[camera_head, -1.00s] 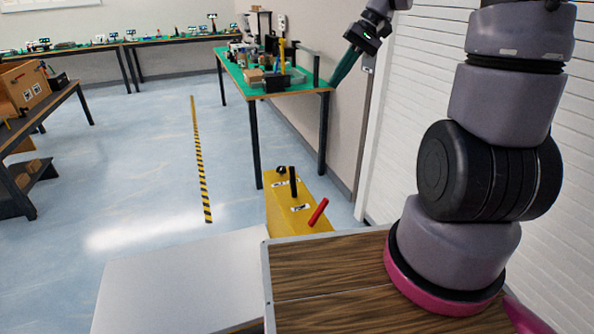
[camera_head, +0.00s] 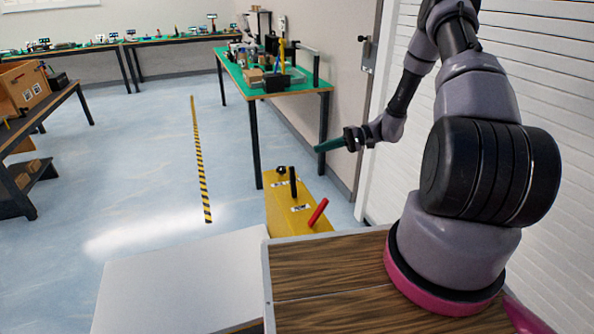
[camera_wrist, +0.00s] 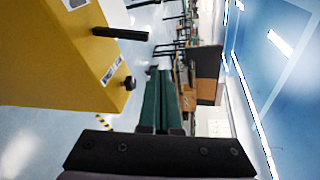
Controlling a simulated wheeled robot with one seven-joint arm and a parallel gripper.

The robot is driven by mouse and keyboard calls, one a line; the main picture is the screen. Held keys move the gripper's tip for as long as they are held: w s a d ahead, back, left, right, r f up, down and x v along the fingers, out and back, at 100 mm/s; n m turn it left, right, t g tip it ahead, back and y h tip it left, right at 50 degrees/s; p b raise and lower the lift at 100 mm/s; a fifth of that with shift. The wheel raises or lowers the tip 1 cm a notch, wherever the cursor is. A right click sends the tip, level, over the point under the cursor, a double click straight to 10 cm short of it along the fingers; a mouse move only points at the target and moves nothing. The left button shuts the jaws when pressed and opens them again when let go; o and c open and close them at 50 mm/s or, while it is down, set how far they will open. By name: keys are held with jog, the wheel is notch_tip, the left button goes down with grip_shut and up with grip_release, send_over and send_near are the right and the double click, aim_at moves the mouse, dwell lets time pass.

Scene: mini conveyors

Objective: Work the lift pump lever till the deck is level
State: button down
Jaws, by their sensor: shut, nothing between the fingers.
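A yellow pump housing (camera_head: 283,217) stands on the floor in front of me. An upright black lever (camera_head: 293,182), a tilted red handle (camera_head: 318,212) and a round black knob (camera_head: 280,170) are on it. I cannot read its small labels well enough to tell which handle is the pump lever. My gripper (camera_head: 318,149) is above and slightly right of the housing, apart from it. Its green fingers (camera_wrist: 160,72) are shut and empty. In the wrist view the black lever (camera_wrist: 120,33) and black knob (camera_wrist: 130,83) are left of the fingers. I cannot pick out the deck with certainty.
A green-topped bench (camera_head: 290,85) with small equipment stands behind the housing. A wall and a white slatted shutter (camera_head: 560,90) are close on the right. A pale flat panel (camera_head: 185,280) lies at the front left. Open floor (camera_head: 140,170) spreads left, with a striped line (camera_head: 200,165).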

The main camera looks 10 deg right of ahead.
aim_at(293, 167)
notch_tip(293, 167, down, 7)
jog(key=m+t+y, duration=0.1)
jog(key=t, duration=0.1)
jog(key=shift+w+d+r+y, duration=0.15)
jog(key=shift+w+r+y, duration=0.05)
jog(key=shift+w+y, duration=0.1)
jog(key=a, duration=0.6)
jog(key=w+a, duration=0.1)
jog(key=a, duration=0.2)
jog(key=shift+a+f, duration=0.1)
jog(key=shift+f, duration=0.3)
jog(key=shift+s+a, duration=0.15)
jog(key=shift+a, duration=0.25)
jog(key=shift+s+d+r, duration=0.15)
jog(key=shift+s+r, duration=0.05)
jog(key=shift+s, duration=0.35)
jog(key=shift+s+d+r, duration=0.1)
jog(key=shift+s+r, duration=0.05)
jog(key=shift+s, duration=0.45)
jog(key=shift+s+d+r, duration=0.15)
jog(key=shift+s+r, duration=0.05)
jog(key=shift+s, duration=0.35)
